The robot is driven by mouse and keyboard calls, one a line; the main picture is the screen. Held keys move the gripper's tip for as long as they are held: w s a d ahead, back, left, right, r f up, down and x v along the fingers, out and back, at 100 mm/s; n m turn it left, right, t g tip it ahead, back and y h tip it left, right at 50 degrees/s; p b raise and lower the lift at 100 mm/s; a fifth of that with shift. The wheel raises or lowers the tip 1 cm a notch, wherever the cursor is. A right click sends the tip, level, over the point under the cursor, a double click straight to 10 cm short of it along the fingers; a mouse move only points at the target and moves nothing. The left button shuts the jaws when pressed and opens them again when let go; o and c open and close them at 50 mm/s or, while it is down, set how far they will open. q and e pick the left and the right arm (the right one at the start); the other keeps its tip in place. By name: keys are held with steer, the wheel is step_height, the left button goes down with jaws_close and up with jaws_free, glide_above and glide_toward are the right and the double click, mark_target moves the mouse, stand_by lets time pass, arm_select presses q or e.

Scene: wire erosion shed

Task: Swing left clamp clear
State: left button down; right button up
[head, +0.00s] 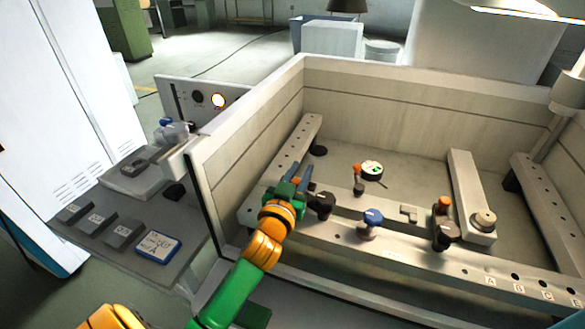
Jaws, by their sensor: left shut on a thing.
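The left clamp (320,204) is a dark block with a knob, with a bit of orange showing at its upper left. It sits on the near perforated rail (400,245) inside the tank. My left gripper (302,176) reaches over the tank's near wall, right beside the clamp. Its fingers are shut on the clamp; the contact is partly hidden by the gripper. A similar right clamp (445,236) with an orange top stands further along the rail. My right gripper is not in view.
A blue knob (372,217) stands on the rail between the clamps. A round dial (371,168) and a small orange-topped piece (358,187) lie beyond it. The tank wall (244,130) rises at left. A side table (190,248) holds several grey blocks.

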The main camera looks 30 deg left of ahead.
arm_select(q)
steer(key=shift+w, duration=0.1)
steer(key=c, duration=0.7)
jaws_free()
steer(key=shift+o, duration=0.2)
